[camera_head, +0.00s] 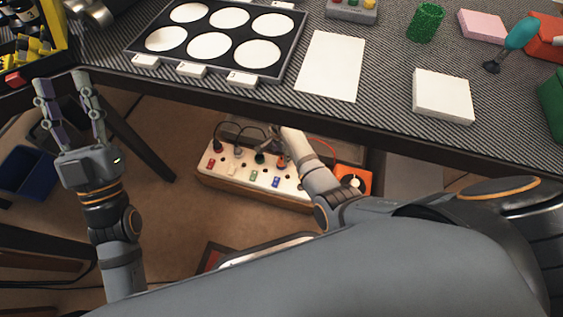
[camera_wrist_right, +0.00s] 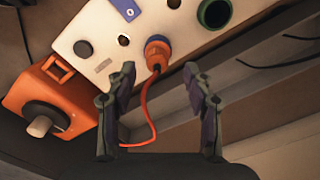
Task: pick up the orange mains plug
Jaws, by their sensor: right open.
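The orange mains plug (camera_wrist_right: 157,52) sits in a white socket board (camera_wrist_right: 92,22), with an orange cord trailing from it toward my wrist. My right gripper (camera_wrist_right: 159,68) is open, its fingertips on either side of the plug's line in the right wrist view; I cannot tell how far short of the plug they are. In the head view the orange plug (camera_head: 282,162) shows on the white socket board (camera_head: 232,172) under the table, close to my right gripper, whose fingers are hard to make out there. My left gripper (camera_head: 61,80) is open and empty at the left.
An orange box (camera_wrist_right: 47,88) with a dark knob is beside the board. A green socket or plug (camera_wrist_right: 214,13) is right of the plug. Other plugs and dark cords crowd the board. The table (camera_head: 400,125) overhangs behind it, bearing a lens tray (camera_head: 290,62) and white pads.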

